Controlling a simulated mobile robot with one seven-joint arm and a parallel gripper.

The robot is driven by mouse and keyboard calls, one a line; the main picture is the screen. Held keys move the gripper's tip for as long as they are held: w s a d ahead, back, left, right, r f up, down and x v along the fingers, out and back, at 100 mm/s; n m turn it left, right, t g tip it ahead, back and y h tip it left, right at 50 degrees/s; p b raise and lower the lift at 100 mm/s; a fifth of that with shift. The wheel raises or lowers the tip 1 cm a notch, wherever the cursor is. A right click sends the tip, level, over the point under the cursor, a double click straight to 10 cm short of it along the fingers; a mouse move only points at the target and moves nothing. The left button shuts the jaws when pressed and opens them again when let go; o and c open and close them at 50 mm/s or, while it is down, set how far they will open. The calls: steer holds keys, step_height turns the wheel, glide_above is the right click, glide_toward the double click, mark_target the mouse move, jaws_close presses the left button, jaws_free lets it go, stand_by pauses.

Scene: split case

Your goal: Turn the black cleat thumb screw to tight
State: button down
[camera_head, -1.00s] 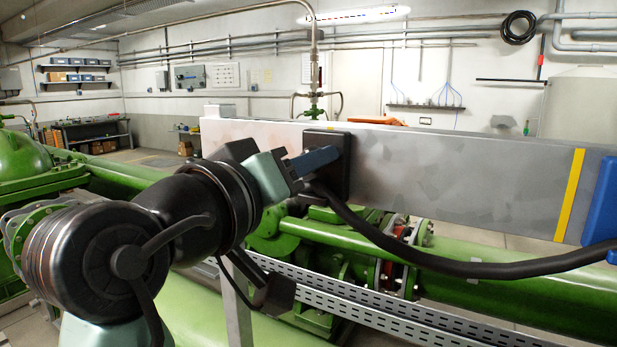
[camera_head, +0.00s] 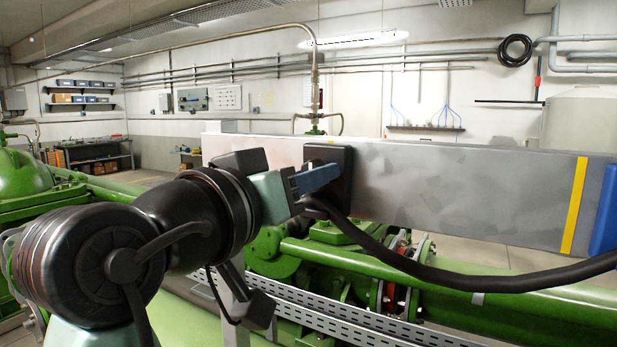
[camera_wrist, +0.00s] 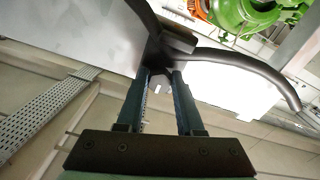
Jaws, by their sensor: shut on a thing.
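A black cleat (camera_head: 343,160) sits on the face of the grey metal beam, with a thick black cable (camera_head: 400,255) running from below it to the right. My gripper (camera_head: 325,178) reaches the cleat from the left, its blue fingers against the black part. In the wrist view, the two fingers of my gripper (camera_wrist: 161,76) are shut on a small dark piece at the cleat (camera_wrist: 180,42), which I take for the black thumb screw (camera_wrist: 160,72). The fingers hide most of the screw, so how far it is turned cannot be told.
The beam (camera_head: 450,195) runs right to a yellow stripe (camera_head: 574,205) and a blue part (camera_head: 606,212). The cable hangs close beside my fingers. Green pipes (camera_head: 510,270) and a perforated tray (camera_head: 345,318) lie below and behind.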

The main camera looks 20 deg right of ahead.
steer(key=c, duration=0.5)
jaws_free()
steer(key=shift+c, duration=0.2)
steer(key=b+v, duration=0.3)
steer(key=v, duration=1)
steer(key=shift+w, duration=0.15)
